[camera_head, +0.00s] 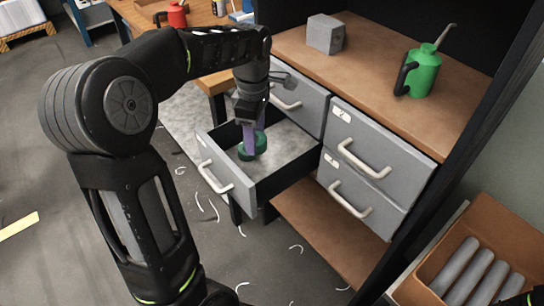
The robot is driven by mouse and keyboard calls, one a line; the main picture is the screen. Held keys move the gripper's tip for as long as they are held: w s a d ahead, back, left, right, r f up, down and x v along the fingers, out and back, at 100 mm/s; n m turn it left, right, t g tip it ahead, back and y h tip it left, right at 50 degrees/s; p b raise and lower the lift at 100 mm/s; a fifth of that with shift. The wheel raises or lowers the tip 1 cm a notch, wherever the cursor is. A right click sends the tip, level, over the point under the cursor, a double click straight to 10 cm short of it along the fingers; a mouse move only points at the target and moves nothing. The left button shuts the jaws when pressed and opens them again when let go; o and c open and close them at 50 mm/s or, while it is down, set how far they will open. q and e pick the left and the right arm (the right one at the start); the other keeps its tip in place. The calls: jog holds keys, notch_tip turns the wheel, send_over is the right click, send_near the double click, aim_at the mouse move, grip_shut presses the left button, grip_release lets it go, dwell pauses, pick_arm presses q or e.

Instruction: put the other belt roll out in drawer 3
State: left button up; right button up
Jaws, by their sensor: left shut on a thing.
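The open drawer (222,172) is the lower left one of the grey cabinet and is pulled well out. Its label is too small to read, so I cannot tell its number. My left gripper (250,122) reaches down into it from above and is shut. A dark green belt roll (254,150) is at the gripper's lower end, inside the drawer, with a purple part just above it. I cannot tell whether the roll touches the drawer floor. The gripper hides part of it. My right gripper is not in view.
Three other drawers are shut, including the upper right one (375,140). On the wooden top stand a grey block (325,34) and a green oil can (423,72). A box of grey cylinders (470,270) is at lower right. Pale scraps lie on the floor.

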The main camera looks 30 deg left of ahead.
pick_arm(q)
notch_tip(320, 180, down, 14)
jog(key=shift+r, duration=0.1)
jog(key=shift+w, duration=0.1)
jog(key=shift+w+d, duration=0.15)
jog(key=shift+w, duration=0.2)
jog(key=w, duration=0.2)
jog(key=w+d, duration=0.1)
jog(key=shift+f+p, duration=0.3)
jog(key=shift+p, duration=0.1)
jog(key=shift+a+f, duration=0.1)
jog(key=shift+f, duration=0.2)
